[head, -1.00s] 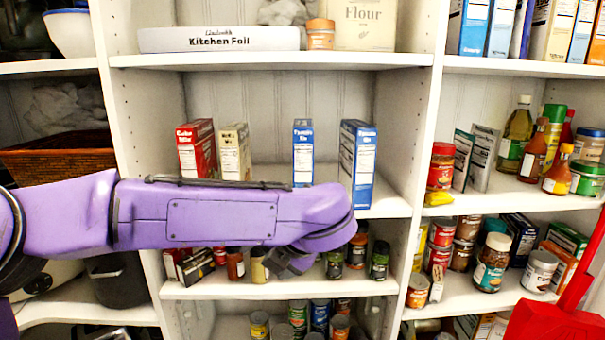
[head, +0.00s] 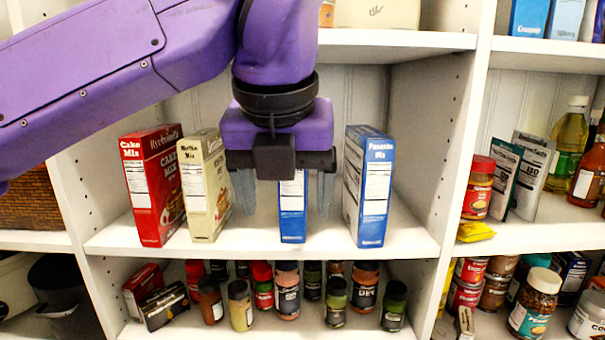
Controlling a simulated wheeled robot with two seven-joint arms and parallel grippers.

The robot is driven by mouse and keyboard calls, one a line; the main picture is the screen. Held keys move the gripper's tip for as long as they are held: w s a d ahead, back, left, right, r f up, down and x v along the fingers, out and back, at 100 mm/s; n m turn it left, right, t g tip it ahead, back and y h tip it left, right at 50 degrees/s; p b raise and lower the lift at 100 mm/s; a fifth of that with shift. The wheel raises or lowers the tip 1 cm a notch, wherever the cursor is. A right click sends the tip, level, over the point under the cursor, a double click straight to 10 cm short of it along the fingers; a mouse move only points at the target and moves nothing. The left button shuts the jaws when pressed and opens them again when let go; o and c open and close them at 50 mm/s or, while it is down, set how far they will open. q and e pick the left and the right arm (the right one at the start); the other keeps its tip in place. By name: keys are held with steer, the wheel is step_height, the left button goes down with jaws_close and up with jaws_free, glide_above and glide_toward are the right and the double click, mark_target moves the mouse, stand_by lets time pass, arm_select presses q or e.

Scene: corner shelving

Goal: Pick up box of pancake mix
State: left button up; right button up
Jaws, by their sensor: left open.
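Two blue boxes labelled as pancake mix stand upright on the middle shelf (head: 330,236). One blue box (head: 292,222) is in the middle, its upper part hidden behind my gripper. The other blue box (head: 367,190) stands to its right, in full view. My left gripper (head: 284,192) points down, open, with one finger on each side of the middle blue box as seen from here. I cannot tell whether the fingers are level with the box in depth or in front of it. My right gripper is out of view.
A red cake mix box (head: 155,185) and a beige mix box (head: 205,185) stand left of the gripper. The beige one is close to the left finger. An upper shelf (head: 400,40) is overhead. Jars and spice bottles (head: 288,290) fill the shelf below.

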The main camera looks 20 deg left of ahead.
arm_select(q)
steer(key=w+a+f+p, duration=0.1)
steer(key=w+a+p, duration=0.1)
steer(key=w, duration=0.9)
steer(key=shift+a+p, duration=0.4)
steer(key=shift+p, duration=0.5)
steer(key=shift+s, duration=0.1)
steer(key=c, duration=1.5)
steer(key=shift+o, duration=0.2)
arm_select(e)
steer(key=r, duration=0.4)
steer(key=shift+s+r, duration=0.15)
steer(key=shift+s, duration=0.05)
arm_select(q)
steer(key=shift+r, duration=0.15)
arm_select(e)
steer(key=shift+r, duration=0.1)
